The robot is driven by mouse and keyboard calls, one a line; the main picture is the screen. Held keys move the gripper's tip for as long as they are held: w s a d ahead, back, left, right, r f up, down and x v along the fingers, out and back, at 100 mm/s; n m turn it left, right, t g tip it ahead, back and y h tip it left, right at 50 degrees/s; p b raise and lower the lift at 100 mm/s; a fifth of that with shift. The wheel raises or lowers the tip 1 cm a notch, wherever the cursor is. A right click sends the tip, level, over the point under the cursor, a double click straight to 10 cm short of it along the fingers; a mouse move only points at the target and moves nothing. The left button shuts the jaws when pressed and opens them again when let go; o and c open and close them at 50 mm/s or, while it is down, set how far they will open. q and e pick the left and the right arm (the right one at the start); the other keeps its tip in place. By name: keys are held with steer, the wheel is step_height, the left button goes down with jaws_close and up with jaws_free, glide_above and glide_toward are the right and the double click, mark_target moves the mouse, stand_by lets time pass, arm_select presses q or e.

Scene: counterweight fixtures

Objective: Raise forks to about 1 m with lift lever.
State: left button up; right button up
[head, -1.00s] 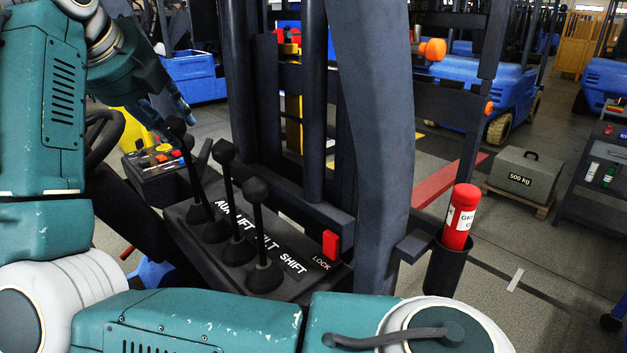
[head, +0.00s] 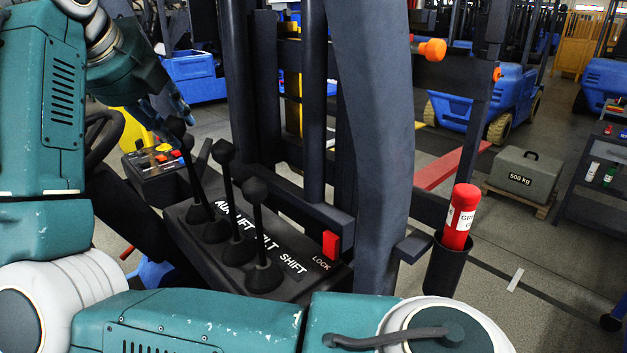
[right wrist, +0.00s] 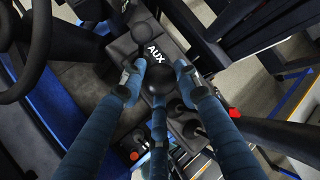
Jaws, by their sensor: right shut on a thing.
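My right gripper (head: 172,108) reaches down at the upper left of the head view. In the right wrist view its blue fingers (right wrist: 158,80) close around the round black knob of the lift lever (right wrist: 159,79). In the head view the lift lever (head: 192,172) rises from the black console, its knob partly hidden by the fingers. A long red bar (head: 452,170), seemingly a fork, shows beyond the mast, raised above the floor. The dark carriage crossbar (head: 450,72) bears orange knobs. My left gripper is out of view.
The tilt lever (head: 229,190) and shift lever (head: 258,225) stand close to the lift lever. A red lock switch (head: 330,245) sits on the console. A grey 500 kg weight (head: 522,175) rests on a pallet at the right. The dark mast (head: 372,150) blocks part of the view.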

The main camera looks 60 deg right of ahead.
steer(key=shift+w+r, duration=0.1)
steer(key=shift+r, duration=0.05)
steer(key=shift+s+d+r, duration=0.15)
steer(key=shift+s+d, duration=0.1)
steer(key=shift+d, duration=0.55)
stand_by(2.0)
steer(key=d, duration=0.1)
steer(key=s+d, duration=0.1)
steer(key=shift+d+r, duration=0.1)
steer(key=shift+d, duration=0.3)
steer(key=o, duration=0.9)
steer(key=shift+w+a, duration=0.1)
